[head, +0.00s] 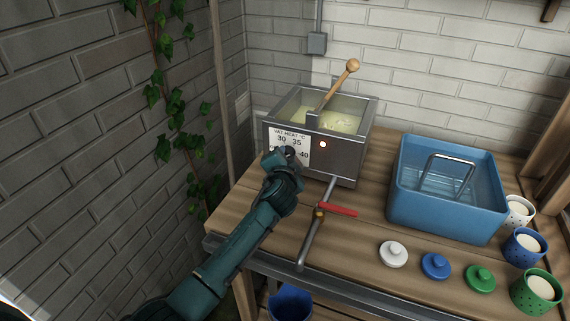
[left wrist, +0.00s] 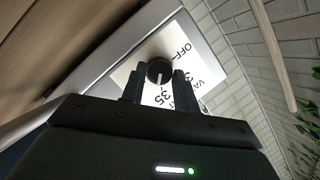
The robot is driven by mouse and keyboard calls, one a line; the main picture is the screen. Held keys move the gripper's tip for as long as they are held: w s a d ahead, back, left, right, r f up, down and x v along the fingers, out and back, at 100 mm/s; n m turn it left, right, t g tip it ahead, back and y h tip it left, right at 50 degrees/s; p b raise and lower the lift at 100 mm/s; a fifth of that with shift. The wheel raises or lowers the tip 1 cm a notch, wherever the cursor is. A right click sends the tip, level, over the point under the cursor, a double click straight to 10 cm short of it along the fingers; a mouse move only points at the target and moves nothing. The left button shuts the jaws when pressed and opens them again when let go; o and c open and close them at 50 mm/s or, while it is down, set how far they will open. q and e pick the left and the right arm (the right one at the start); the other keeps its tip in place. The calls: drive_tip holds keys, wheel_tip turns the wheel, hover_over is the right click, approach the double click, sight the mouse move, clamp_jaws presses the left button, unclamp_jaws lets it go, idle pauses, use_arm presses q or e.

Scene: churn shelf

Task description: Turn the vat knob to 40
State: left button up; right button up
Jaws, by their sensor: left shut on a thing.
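The vat (head: 340,158) is a grey metal box with pale yellow liquid and a wooden-handled stirrer in it. Its front carries a white dial plate (head: 276,139) marked 30, 35 and 40; OFF reads in the left wrist view. The dark round vat knob (left wrist: 159,70) sits between the fingertips of my left gripper (left wrist: 157,78), which is shut on it. Its pale line appears to point toward 35; 40 is hidden there. In the head view my left gripper (head: 286,160) covers the lower part of the dial. My right gripper is not in view.
A red-handled tap (head: 338,209) on a pipe runs from the vat's front. A blue tub (head: 440,213) stands right of it. White, blue and green lids (head: 435,266) and several filled cups (head: 536,290) stand at the front right. A brick wall is close on the left.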

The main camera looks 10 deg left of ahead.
use_arm(q)
drive_tip(key=m+b, duration=0.1)
drive_tip(key=m+t+y+b, duration=0.1)
drive_tip(key=m+b, duration=0.1)
drive_tip(key=shift+d+f, duration=0.1)
drive_tip(key=shift+f, duration=0.25)
drive_tip(key=shift+m+t+b, duration=0.3)
drive_tip(key=shift+m+b, duration=0.3)
drive_tip(key=shift+m+t+y+b, duration=0.3)
drive_tip(key=shift+m+t+b, duration=0.1)
drive_tip(key=shift+m+b, duration=0.35)
drive_tip(key=shift+m, duration=0.35)
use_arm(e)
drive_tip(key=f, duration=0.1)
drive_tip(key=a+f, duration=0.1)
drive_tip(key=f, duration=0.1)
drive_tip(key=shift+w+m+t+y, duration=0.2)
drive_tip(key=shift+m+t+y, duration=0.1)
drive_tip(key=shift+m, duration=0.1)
use_arm(q)
drive_tip(key=shift+r, duration=0.15)
drive_tip(key=o, duration=1)
drive_tip(key=shift+c, duration=0.2)
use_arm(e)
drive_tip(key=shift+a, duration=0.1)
